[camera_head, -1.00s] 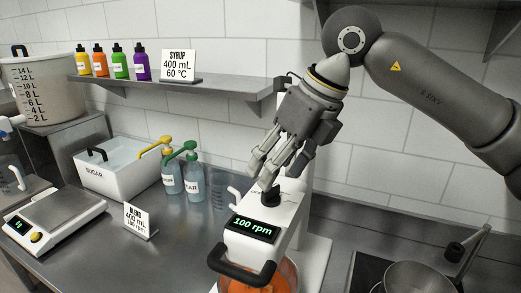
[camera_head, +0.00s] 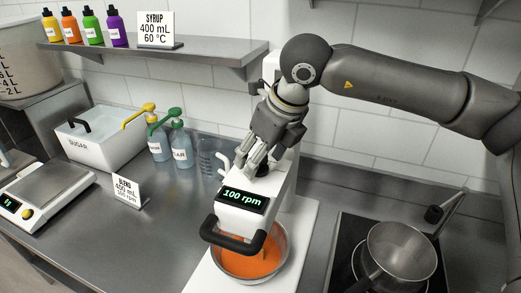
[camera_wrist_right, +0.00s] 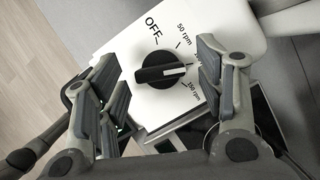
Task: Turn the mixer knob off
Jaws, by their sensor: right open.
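The white mixer (camera_head: 243,205) stands over a bowl of orange liquid (camera_head: 250,262), its display (camera_head: 244,199) reading 100 rpm. Its black knob (camera_wrist_right: 158,70) shows in the right wrist view on the white top, marked OFF, 50 rpm and 150 rpm. The knob's white line points right, towards a mark partly hidden by a finger. My right gripper (camera_head: 254,162) is open, pointing down at the mixer top. In the right wrist view its fingers (camera_wrist_right: 162,72) stand on either side of the knob, with gaps visible. My left gripper is not in view.
A black handle (camera_head: 236,241) sticks out at the mixer's front. A measuring jug (camera_head: 210,158) and pump bottles (camera_head: 180,145) stand left of it. A BLEND sign (camera_head: 127,191) and a scale (camera_head: 42,190) are further left. A pan (camera_head: 400,252) sits on the right.

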